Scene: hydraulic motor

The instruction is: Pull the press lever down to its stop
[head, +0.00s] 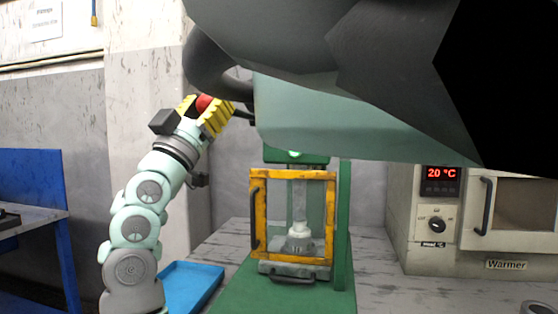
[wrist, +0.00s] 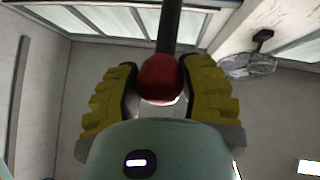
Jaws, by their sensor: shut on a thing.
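The press lever ends in a red ball knob (head: 204,102), with a dark rod leading away from it. My gripper (head: 206,114) has its yellow ribbed fingers on both sides of this knob, at the upper left of the press. In the wrist view the red knob (wrist: 161,79) sits between the two yellow fingers (wrist: 160,92), and the dark rod runs up from it. The green press (head: 342,230) stands on the bench with a yellow-framed guard (head: 257,174) in front, and a white part (head: 299,232) is inside. Its upper portion is largely hidden behind a large grey-green shape.
A warmer (head: 404,215) reading 20 °C stands right of the press. A blue tray (head: 190,285) lies on the bench at left, beside my arm. A blue bench (head: 35,235) is at far left. Large dark and grey-green shapes block the upper right.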

